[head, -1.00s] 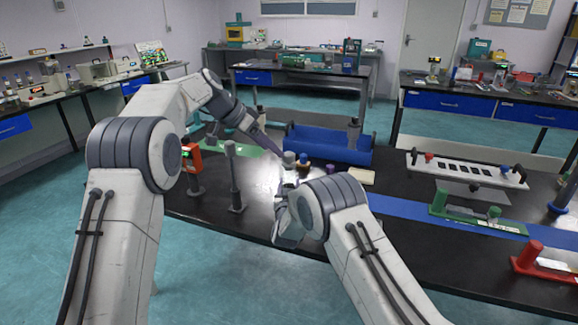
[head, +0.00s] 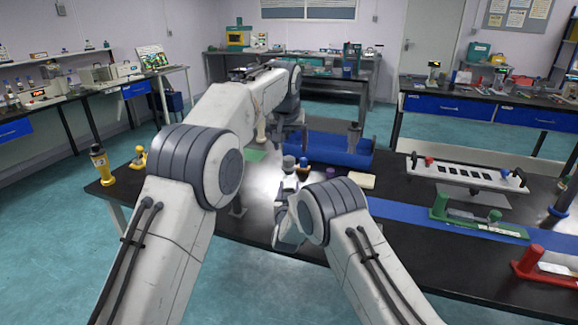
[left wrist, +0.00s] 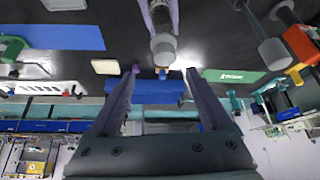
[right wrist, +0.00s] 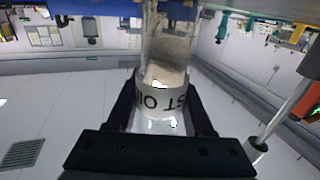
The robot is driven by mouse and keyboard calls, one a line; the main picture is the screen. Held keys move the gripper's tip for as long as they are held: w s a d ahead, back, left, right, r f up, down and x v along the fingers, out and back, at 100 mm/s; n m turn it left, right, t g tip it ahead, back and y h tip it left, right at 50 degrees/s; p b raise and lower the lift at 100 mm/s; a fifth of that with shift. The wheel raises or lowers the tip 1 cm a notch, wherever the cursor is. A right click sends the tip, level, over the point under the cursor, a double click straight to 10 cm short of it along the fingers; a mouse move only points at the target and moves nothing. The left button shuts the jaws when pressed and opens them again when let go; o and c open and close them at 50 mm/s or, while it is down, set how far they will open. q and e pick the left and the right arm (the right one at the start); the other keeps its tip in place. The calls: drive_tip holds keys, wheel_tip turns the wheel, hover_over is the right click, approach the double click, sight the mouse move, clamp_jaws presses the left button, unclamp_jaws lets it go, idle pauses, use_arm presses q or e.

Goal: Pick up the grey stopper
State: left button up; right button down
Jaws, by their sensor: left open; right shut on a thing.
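The grey stopper (head: 289,161) sits upright on a clear bottle near the middle of the head view. It also shows in the left wrist view (left wrist: 163,45). My right gripper (right wrist: 160,95) is shut on the bottle (right wrist: 165,50), whose label reads upside down in the right wrist view. My left gripper (left wrist: 162,73) is open and empty. Its fingers point toward the stopper, which appears beyond the fingertips and roughly midway between them. In the head view my left arm's wrist hangs just behind the stopper.
A blue rack (head: 325,149) stands behind the bottle. A dark bottle with an orange collar (head: 303,171) and a small purple thing (head: 330,172) are close by on the right. A beige pad (head: 361,181) lies beyond them. A green mat (left wrist: 232,75) and orange device (left wrist: 304,42) show in the left wrist view.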

sight(289, 159)
use_arm(q)
drive_tip(key=x, duration=0.6)
drive_tip(key=a+x, duration=0.1)
drive_tip(key=x, duration=0.1)
drive_tip(key=shift+s+f, duration=0.3)
drive_tip(key=c, duration=1.3)
